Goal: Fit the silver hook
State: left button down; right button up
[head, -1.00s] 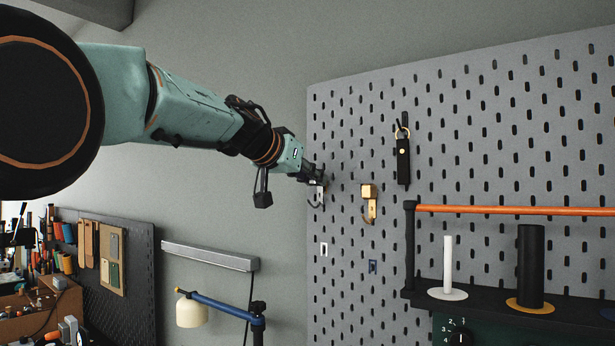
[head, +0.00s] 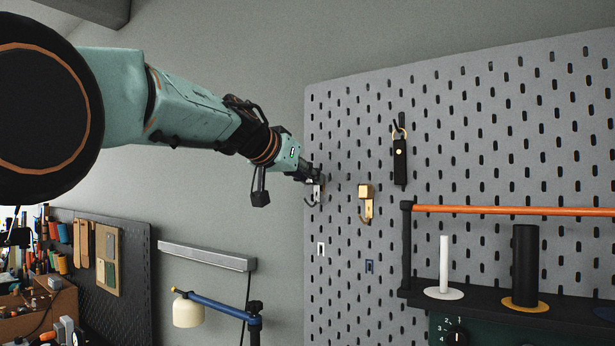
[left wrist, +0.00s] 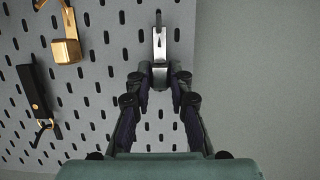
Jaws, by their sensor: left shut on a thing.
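The silver hook (head: 316,193) is at the left edge of the grey pegboard (head: 450,130) in the head view. My left gripper (head: 313,178) is shut on it. In the left wrist view the silver hook (left wrist: 159,50) shows between the fingertips of my left gripper (left wrist: 158,78), in front of the board. I cannot tell whether it touches the board or sits in the slots. A white outlined mark (head: 321,249) is on the board below it, and a blue one (head: 369,266) is further right. My right gripper is not in view.
A brass hook (head: 366,201) hangs on the board right of the silver one. A black strap on a ring (head: 400,163) hangs further right. An orange rail (head: 500,209) and a shelf with a white rod (head: 443,262) and black cylinder (head: 525,264) stand at lower right.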

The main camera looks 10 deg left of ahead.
pick_arm(q)
jog(key=shift+s+a+b, duration=0.15)
jog(key=shift+s+a, duration=0.1)
jog(key=shift+s, duration=0.3)
jog(key=shift+s+a+b, duration=0.15)
jog(key=shift+s+a, duration=0.05)
jog(key=shift+s, duration=0.35)
jog(key=shift+w+d, duration=0.1)
jog(key=shift+w, duration=0.05)
jog(key=shift+r+p, duration=0.25)
jog(key=shift+p, duration=0.1)
jog(key=shift+f, duration=0.1)
jog(key=shift+w+d, duration=0.25)
jog(key=shift+w, duration=0.3)
jog(key=shift+w+d, duration=0.2)
jog(key=shift+w, duration=0.3)
